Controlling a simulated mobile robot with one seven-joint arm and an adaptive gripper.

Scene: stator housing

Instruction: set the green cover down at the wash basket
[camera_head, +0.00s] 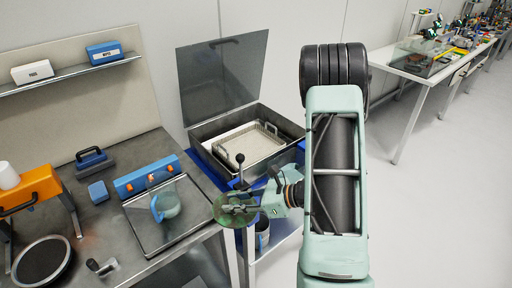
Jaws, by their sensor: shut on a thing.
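The green cover (231,210) is a round, dark green disc. My gripper (256,204) is shut on it, in front of the open washer and near the right edge of the bench. The gripper partly hides the cover. The wash basket (246,150) is a light wire basket with raised handles, inside the grey metal washer tank (202,134). It lies above and a little right of the cover in the picture. The basket looks empty. The washer lid (222,70) stands open behind it.
A lever with a black knob (240,159) stands at the tank's front, close to my gripper. A container (262,236) sits below. Another bench (440,62) stands far right.

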